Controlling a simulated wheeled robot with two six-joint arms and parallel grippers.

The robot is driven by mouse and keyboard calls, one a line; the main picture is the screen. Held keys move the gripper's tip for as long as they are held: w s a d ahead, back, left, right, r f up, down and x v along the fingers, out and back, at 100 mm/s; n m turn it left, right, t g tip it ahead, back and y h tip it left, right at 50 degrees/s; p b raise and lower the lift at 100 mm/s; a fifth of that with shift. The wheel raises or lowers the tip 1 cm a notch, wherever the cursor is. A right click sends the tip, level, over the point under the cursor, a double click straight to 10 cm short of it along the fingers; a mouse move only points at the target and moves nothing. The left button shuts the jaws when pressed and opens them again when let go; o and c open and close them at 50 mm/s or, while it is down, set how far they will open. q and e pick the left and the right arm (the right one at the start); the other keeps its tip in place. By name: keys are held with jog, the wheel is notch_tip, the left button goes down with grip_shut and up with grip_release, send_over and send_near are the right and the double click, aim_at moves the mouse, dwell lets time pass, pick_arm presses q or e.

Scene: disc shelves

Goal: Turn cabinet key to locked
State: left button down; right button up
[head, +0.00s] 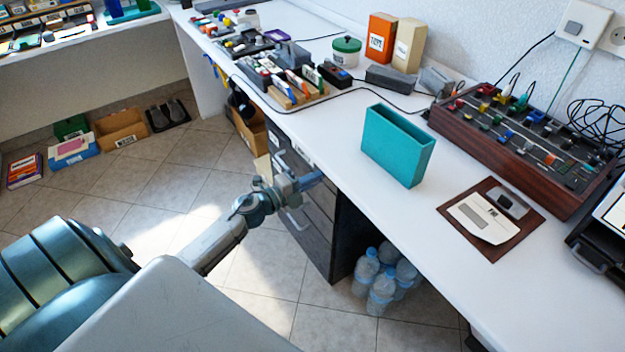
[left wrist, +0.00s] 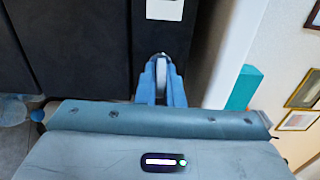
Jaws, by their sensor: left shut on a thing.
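The dark cabinet (head: 318,228) stands under the white desk, its drawer fronts facing the open floor. My left gripper (head: 316,179) reaches its upper front, close under the desk edge. In the left wrist view the two blue fingers (left wrist: 161,90) are shut on a thin, pale grey piece, the key (left wrist: 161,70), against the dark cabinet front (left wrist: 85,50). The key's turn angle is too small to read, and its lock is hidden by the fingers. The key is not distinguishable in the head view. My right gripper is not in view.
A teal open box (head: 397,145) stands on the desk (head: 330,120) above the cabinet, near the edge. Water bottles (head: 382,285) stand under the desk right of the cabinet. The tiled floor (head: 165,185) in front of the cabinet is clear.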

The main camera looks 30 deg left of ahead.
pick_arm(q)
jog(key=shift+f, duration=0.1)
jog(key=c, duration=1.6)
grip_release()
jog(key=shift+o, duration=0.2)
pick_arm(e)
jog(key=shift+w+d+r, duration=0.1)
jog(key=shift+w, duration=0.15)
pick_arm(q)
jog(key=shift+s, duration=0.1)
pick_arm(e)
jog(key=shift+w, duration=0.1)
pick_arm(q)
jog(key=shift+s+a, duration=0.15)
jog(key=shift+s, duration=0.15)
jog(key=b+v, duration=0.1)
jog(key=v, duration=0.9)
jog(key=shift+b, duration=0.4)
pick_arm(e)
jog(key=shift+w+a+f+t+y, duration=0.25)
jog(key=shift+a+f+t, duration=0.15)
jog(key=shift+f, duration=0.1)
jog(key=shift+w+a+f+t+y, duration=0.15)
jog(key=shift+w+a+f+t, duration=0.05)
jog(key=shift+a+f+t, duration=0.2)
